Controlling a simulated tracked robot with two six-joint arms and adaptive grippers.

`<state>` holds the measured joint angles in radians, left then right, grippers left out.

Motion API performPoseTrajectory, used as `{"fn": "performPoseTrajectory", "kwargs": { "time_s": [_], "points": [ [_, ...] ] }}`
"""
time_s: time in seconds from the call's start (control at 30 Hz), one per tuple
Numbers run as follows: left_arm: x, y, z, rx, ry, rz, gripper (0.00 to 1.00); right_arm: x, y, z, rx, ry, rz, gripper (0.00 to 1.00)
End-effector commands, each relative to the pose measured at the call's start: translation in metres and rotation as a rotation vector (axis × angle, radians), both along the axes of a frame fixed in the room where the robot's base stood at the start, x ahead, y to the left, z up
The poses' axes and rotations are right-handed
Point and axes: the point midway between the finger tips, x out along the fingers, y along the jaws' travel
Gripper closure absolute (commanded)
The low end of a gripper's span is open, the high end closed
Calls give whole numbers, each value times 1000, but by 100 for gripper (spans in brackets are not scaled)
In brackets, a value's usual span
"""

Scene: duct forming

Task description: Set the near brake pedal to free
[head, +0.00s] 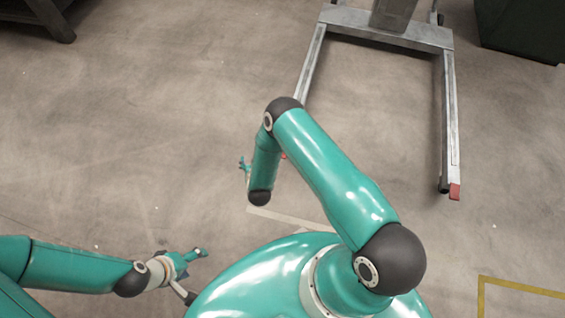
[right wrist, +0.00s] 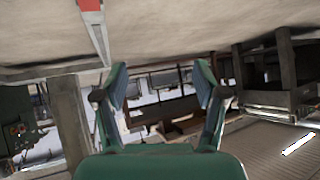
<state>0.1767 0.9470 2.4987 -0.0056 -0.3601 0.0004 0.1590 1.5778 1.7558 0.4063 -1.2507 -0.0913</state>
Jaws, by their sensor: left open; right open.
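A grey metal floor frame (head: 449,120) has two long legs. A red pedal-like piece (head: 454,191) is at the end of its right leg. Another red bit (head: 283,156) barely shows beside my right arm, by the left leg, mostly hidden. I cannot tell its setting. The right wrist view, upside down, shows a red piece (right wrist: 89,4) on a grey leg, beyond my right gripper (right wrist: 160,80), which is open, empty and apart from it. In the head view this gripper (head: 244,166) is small and partly hidden by its arm. My left gripper (head: 195,262) is open and empty at lower left, far from the frame.
A dark green box (head: 520,28) stands at the top right, and a dark stand (head: 48,18) at the top left. Yellow floor tape (head: 520,286) marks the lower right. The concrete floor on the left is mostly clear.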

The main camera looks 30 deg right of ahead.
Motion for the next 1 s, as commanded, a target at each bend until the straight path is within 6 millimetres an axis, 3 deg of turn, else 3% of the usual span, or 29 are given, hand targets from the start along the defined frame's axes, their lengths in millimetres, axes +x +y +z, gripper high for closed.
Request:
{"fn": "performPoseTrajectory", "kwargs": {
  "time_s": [0.03, 0.1, 0.3, 0.4, 0.53, 0.7, 1.0],
  "points": [
    [0, 0, -43, 0, 0, 0, 27, 2, -5, -49, -46, -44, -37, 29],
    [0, 0, -70, 0, 0, 0, 27, 4, -13, -80, -114, -109, -90, 29],
    [0, 0, -143, 0, 0, 0, 27, -9, -32, -154, -316, -275, -238, 29],
    [0, 0, -170, 0, 0, 0, 27, -21, -37, -178, -403, -339, -297, 29],
    [0, 0, -192, 0, 0, 0, 27, -36, -40, -195, -487, -396, -353, 29],
    [0, 0, -202, 0, 0, 0, 27, -45, -43, -201, -539, -427, -386, 29],
    [0, 0, -213, 0, -1, 0, 27, -24, -70, -201, -546, -432, -394, 29]
  ]
}}
